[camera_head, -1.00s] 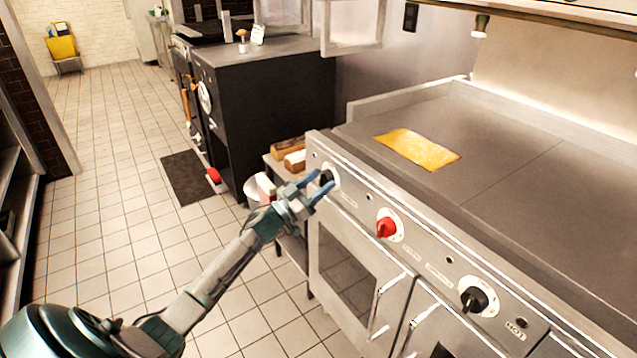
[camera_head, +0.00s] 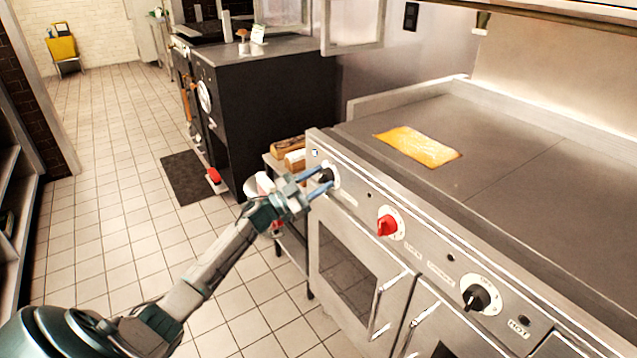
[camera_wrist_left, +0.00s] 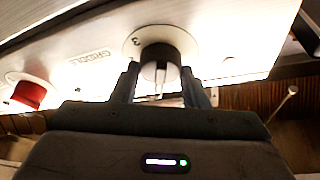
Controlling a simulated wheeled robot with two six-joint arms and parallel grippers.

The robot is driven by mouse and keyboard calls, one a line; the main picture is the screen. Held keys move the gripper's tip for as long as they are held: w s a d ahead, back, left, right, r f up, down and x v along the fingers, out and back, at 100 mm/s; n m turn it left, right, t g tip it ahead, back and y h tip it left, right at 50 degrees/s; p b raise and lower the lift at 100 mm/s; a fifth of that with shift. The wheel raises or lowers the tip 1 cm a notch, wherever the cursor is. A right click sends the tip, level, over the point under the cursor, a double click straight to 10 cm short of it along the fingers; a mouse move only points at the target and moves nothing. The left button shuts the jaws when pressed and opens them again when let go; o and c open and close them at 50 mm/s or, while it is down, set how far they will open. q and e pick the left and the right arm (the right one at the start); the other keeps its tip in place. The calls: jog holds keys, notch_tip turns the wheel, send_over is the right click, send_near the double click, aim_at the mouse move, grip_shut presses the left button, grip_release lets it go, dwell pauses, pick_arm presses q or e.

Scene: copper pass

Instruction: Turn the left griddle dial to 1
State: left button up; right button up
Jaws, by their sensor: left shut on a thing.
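The left griddle dial (camera_head: 328,176) is a black knob on a white round plate at the left end of the steel griddle front. My left gripper (camera_head: 318,183) has its blue fingers on either side of this knob, shut on it. In the left wrist view the black knob (camera_wrist_left: 160,60) sits between the two fingertips (camera_wrist_left: 158,82), with a "3" showing on the plate at its upper left and "GRIDDLE" lettering beside it. The knob's pointer is hard to read in both views. My right gripper is not in view.
A red dial (camera_head: 387,226) and another black dial (camera_head: 477,297) are farther right on the same panel. Oven doors with handles (camera_head: 381,306) are below. A yellow slab (camera_head: 418,147) lies on the griddle top (camera_head: 500,150). A low shelf with loaves (camera_head: 294,158) stands left of the griddle.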

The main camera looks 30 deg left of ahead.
pick_arm(q)
jog(key=shift+a+m+g+h+b, duration=0.15)
jog(key=shift+m+g+h, duration=0.4)
jog(key=shift+m, duration=1.1)
jog(key=shift+d+m+g+h+b, duration=0.1)
jog(key=shift+m+g+h+b, duration=0.15)
jog(key=shift+m+g, duration=1)
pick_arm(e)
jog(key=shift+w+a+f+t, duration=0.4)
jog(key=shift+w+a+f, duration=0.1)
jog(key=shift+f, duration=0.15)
pick_arm(q)
jog(key=shift+m+t, duration=0.4)
jog(key=shift+m, duration=0.2)
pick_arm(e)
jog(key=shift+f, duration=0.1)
pick_arm(q)
jog(key=o, duration=1)
jog(key=shift+c, duration=0.2)
jog(key=shift+a, duration=0.1)
jog(key=b+v, duration=0.1)
jog(key=v, duration=0.9)
jog(key=shift+s+a, duration=0.25)
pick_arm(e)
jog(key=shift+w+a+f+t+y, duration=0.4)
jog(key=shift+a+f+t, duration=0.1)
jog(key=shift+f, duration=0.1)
